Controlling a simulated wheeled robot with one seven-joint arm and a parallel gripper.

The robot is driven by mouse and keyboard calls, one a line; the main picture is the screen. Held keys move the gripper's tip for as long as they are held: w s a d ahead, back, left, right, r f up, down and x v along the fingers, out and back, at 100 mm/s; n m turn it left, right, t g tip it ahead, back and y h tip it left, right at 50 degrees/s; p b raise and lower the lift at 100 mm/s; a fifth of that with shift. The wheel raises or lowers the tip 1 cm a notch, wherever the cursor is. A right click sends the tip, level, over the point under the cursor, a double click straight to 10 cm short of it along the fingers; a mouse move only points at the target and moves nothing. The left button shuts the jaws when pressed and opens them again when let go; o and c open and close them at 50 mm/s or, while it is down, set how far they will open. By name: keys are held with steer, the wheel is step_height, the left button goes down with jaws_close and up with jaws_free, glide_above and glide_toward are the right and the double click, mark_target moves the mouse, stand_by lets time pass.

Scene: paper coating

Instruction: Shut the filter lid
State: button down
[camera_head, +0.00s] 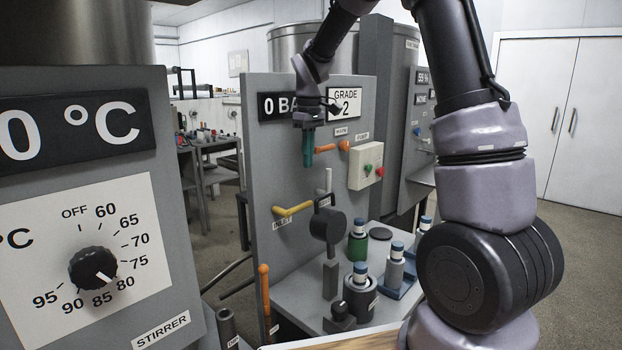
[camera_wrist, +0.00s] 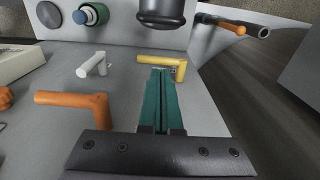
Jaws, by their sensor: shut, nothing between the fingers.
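A dark round head (camera_head: 328,224), which looks like the filter with its lid, stands on a grey post in front of the grey panel. I cannot tell where the lid parts from the body or how far it is open. The dark rounded body at the top of the wrist view (camera_wrist: 162,10) looks like the same part. My gripper (camera_head: 308,163) has its teal fingers pointing down, above and left of the round head, apart from it. In the wrist view the fingers (camera_wrist: 161,72) are together and empty.
A yellow inlet handle (camera_head: 293,210), a white handle (camera_head: 328,180) and an orange handle (camera_head: 328,148) jut from the panel (camera_head: 262,150). A button box (camera_head: 366,165) is at right. Several capped bottles, including a green one (camera_head: 357,246), stand on the bench. An orange lever (camera_head: 264,290) stands front left.

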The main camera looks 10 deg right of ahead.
step_height(320, 180, down, 10)
steer(key=shift+s+d+r, duration=0.45)
steer(key=shift+s+d, duration=0.1)
steer(key=shift+s, duration=0.2)
steer(key=shift+s+d+r, duration=0.4)
steer(key=shift+s+d, duration=0.1)
steer(key=shift+s, duration=0.25)
